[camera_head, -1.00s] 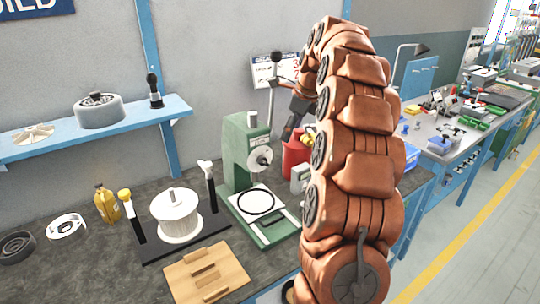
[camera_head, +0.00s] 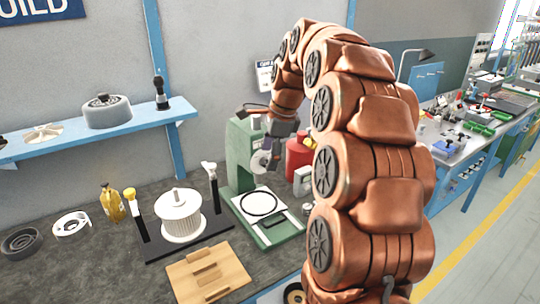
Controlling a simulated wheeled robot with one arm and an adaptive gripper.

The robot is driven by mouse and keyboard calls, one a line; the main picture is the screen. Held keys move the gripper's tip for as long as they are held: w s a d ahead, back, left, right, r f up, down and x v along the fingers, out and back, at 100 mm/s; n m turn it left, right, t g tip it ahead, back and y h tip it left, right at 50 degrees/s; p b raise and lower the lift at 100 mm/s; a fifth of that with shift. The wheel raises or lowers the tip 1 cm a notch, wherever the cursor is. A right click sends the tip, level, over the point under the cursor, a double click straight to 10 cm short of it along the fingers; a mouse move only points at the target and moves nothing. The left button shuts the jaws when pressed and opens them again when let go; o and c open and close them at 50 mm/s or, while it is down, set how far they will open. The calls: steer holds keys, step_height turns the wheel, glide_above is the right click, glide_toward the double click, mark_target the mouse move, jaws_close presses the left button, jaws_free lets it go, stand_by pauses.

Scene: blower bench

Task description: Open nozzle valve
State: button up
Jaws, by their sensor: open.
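A red container (camera_head: 297,158) with a yellow part (camera_head: 310,143) on top stands just right of the gripper, partly hidden by my arm. I cannot clearly make out a nozzle valve.
A white ribbed drum (camera_head: 181,218) stands on a black base between two posts. A blue shelf (camera_head: 90,140) runs above. My arm hides part of the bench's right side.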

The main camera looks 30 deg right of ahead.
steer(key=shift+s, duration=0.1)
